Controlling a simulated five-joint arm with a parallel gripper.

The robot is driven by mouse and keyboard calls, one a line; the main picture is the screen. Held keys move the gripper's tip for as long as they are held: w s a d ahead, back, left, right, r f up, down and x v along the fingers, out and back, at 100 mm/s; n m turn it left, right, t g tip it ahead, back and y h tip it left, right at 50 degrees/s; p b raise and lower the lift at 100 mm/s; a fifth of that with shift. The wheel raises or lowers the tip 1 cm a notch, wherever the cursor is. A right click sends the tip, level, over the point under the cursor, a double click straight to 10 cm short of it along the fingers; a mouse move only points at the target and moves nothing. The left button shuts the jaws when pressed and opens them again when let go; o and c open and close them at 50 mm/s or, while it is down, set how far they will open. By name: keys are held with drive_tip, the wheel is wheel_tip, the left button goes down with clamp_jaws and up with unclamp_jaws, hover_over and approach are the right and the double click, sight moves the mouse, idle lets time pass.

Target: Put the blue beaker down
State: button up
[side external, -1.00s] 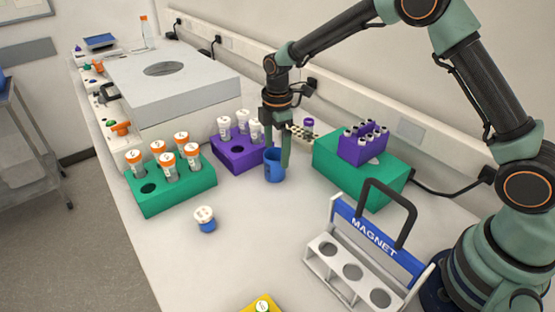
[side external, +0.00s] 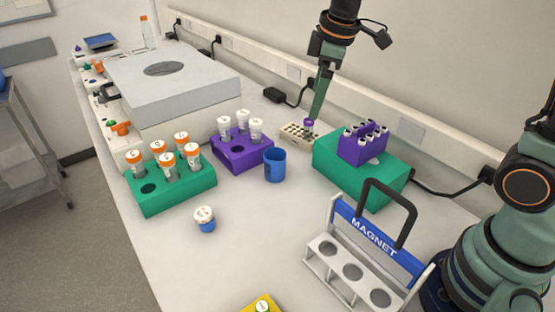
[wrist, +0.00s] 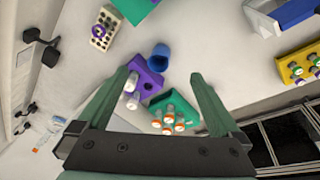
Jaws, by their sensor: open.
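The blue beaker (side external: 275,166) stands upright on the white bench, just right of the purple rack. It also shows in the wrist view (wrist: 159,56), beyond the fingertips. My gripper (side external: 318,108) is raised above the back of the bench, behind and to the right of the beaker and apart from it. In the wrist view my gripper (wrist: 160,80) has its two green fingers spread wide with nothing held between them.
A purple rack (side external: 232,158) and a green rack (side external: 195,200) hold tubes on the left. A beige block (side external: 295,135) and a green box (side external: 335,180) stand at the back. A magnet stand (side external: 335,275) is at front right. A small capped pot (side external: 205,219) stands mid-bench.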

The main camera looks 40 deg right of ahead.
drive_tip(key=s+d+r+m+t, duration=0.1)
drive_tip(key=s+d+m+t, duration=0.1)
drive_tip(key=s+m, duration=0.6)
drive_tip(key=shift+s+d+r+m+t, duration=0.25)
drive_tip(key=shift+s+d+t, duration=0.2)
drive_tip(key=shift+s, duration=1.65)
